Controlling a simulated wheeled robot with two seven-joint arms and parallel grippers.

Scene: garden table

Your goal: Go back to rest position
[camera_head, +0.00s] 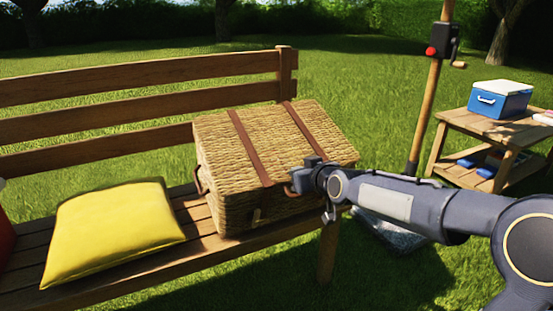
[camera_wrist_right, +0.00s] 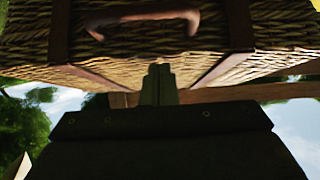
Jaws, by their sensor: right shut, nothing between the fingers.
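My right arm reaches in from the right in the head view. My right gripper (camera_head: 306,177) is at the front right edge of a closed wicker basket (camera_head: 226,150) with brown straps, which stands on a wooden bench. In the right wrist view the gripper (camera_wrist_right: 159,72) has its fingers together and empty, close to the basket (camera_wrist_right: 150,45). A brown handle (camera_wrist_right: 145,18) shows there on the basket's side. Whether the fingers touch the basket cannot be told. My left gripper is not in view.
A yellow cushion (camera_head: 112,228) lies on the bench (camera_head: 140,70) left of the basket. A wooden pole (camera_head: 432,90) stands behind my right arm. A side table (camera_head: 470,128) holding a blue cooler (camera_head: 500,100) stands at the right. Open grass lies behind the bench.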

